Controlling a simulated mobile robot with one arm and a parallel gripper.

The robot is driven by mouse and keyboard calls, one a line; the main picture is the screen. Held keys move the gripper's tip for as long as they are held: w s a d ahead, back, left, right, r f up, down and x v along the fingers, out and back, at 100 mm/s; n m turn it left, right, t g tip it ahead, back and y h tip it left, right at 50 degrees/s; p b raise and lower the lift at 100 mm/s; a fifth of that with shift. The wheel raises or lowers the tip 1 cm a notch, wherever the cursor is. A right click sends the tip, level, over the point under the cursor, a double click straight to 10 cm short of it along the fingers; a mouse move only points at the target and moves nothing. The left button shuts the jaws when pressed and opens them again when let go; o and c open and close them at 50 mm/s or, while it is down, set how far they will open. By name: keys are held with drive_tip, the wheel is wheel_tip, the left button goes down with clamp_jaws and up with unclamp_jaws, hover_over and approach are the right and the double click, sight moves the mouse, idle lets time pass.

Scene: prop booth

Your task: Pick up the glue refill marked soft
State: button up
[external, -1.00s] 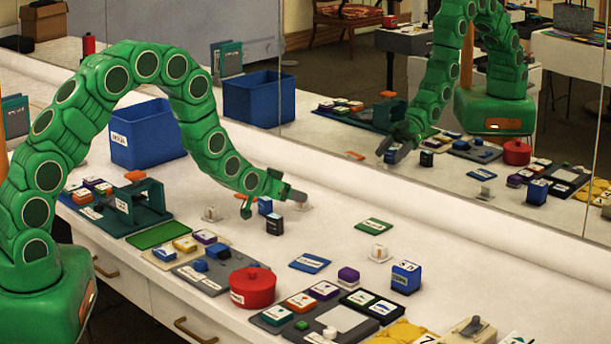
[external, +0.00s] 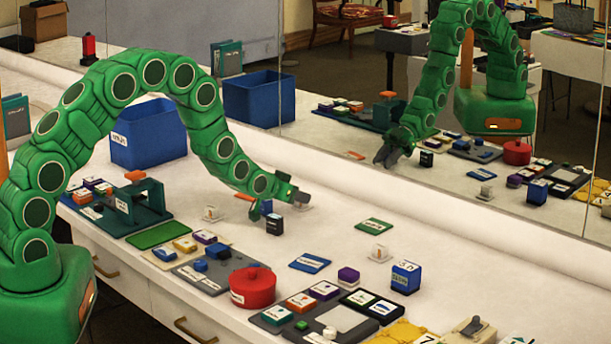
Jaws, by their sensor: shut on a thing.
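A blue bin (external: 148,135) is at the back left. A mirror runs along the back. The counter right of the gripper is fairly clear.

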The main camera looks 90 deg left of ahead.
clamp_jaws()
drive_tip(key=shift+r, duration=0.15)
